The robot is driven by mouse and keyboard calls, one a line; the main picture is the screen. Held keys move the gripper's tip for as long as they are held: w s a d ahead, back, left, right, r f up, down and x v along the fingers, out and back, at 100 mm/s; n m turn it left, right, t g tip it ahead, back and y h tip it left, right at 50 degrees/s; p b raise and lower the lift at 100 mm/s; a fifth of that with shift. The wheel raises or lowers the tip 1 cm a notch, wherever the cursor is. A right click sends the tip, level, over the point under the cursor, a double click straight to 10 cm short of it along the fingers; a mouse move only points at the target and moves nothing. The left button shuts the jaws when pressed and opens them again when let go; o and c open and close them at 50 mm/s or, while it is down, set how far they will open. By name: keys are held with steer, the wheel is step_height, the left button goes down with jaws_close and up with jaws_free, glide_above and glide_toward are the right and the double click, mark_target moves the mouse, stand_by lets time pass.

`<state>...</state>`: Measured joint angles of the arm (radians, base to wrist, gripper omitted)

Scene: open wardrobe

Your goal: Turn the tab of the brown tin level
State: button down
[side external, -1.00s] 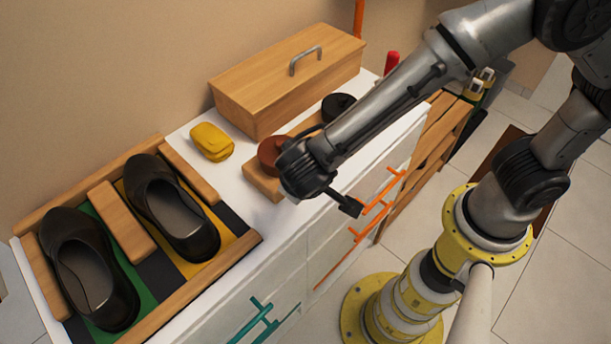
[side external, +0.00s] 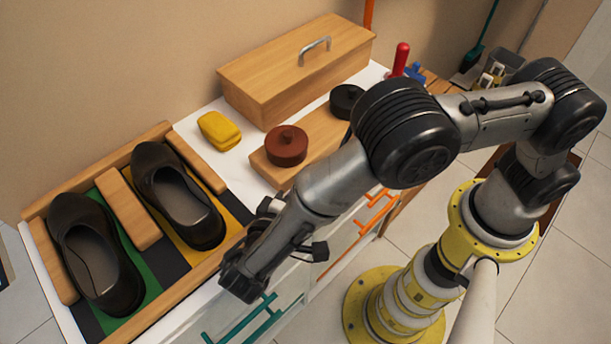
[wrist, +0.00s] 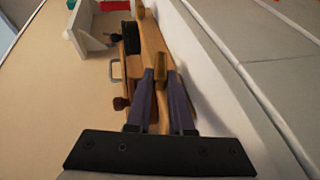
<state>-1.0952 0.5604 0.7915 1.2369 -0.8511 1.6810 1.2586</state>
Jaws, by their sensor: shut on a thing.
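The brown tin (side external: 286,146), round with a small knob on top, stands on the wooden board (side external: 268,177) in the side view. No tab on it can be made out. The end of my arm with my gripper (side external: 242,283) hangs before the cabinet front, left of and below the tin and apart from it. The fingers are not clear there. In the wrist view my gripper (wrist: 161,74) has its two dark fingers close together, shut on a small brownish-yellow piece (wrist: 166,66). I cannot tell what that piece belongs to.
A black tin (side external: 347,101) stands behind the brown one. A wooden box (side external: 295,75) with a metal handle and a yellow pouch (side external: 219,131) stand near the wall. Dark shoes (side external: 178,195) fill the left rack. Teal (side external: 255,325) and orange handles (side external: 352,233) stick out in front.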

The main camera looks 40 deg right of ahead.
steer(key=shift+f+n+h, duration=0.15)
steer(key=shift+n+h, duration=0.15)
steer(key=shift+h, duration=0.3)
steer(key=shift+t, duration=0.3)
steer(key=c, duration=0.8)
jaws_free()
